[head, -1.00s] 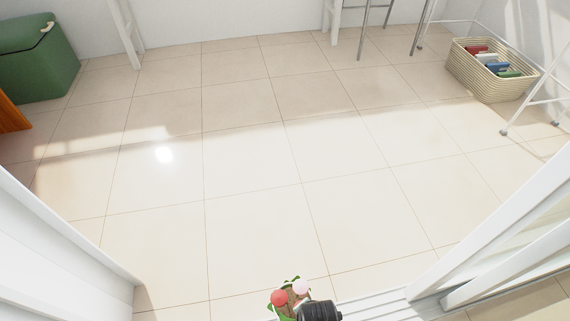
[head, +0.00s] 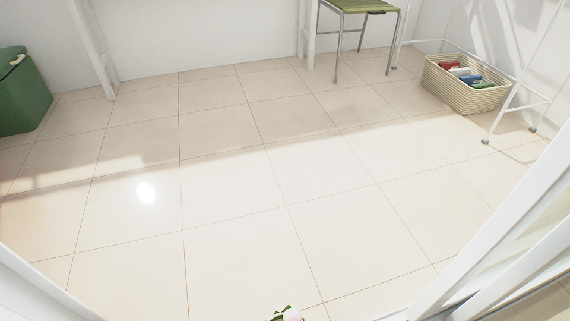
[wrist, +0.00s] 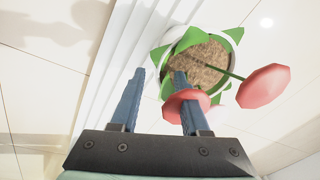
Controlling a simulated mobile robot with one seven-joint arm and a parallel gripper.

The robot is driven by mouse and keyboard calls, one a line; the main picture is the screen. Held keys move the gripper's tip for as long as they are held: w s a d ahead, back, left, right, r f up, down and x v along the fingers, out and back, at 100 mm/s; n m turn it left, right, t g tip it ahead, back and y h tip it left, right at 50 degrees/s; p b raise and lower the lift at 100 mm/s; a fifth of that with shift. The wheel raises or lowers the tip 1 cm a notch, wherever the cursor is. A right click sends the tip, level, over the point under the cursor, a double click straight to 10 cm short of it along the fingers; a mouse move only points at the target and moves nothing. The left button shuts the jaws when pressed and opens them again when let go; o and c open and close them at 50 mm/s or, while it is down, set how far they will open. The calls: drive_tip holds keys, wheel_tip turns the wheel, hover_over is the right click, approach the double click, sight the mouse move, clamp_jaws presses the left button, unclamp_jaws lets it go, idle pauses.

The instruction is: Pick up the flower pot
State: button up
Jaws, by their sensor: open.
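The flower pot (wrist: 205,62) shows from above in the wrist view, with brown soil, a white rim, pointed green leaves and round pink-red blooms. My gripper (wrist: 158,74) is open, its two blue fingers apart. I cannot tell whether either finger touches the pot. In the head view, only a leaf and a pale bloom of the flower pot (head: 288,314) show at the bottom edge; the rest is cut off.
White ridged door track (wrist: 108,75) runs beside the pot. White door frames flank the head view, one at right (head: 500,235). The tiled floor ahead is clear. A woven basket (head: 462,92), a green-seated stool (head: 358,7) and a green box (head: 22,95) stand farther back.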

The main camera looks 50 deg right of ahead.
drive_tip(key=f+b, duration=0.2)
drive_tip(key=f, duration=0.1)
drive_tip(key=shift+w+d, duration=0.2)
drive_tip(key=shift+c, duration=0.2)
clamp_jaws()
drive_tip(key=shift+s+a, duration=0.1)
idle(0.9)
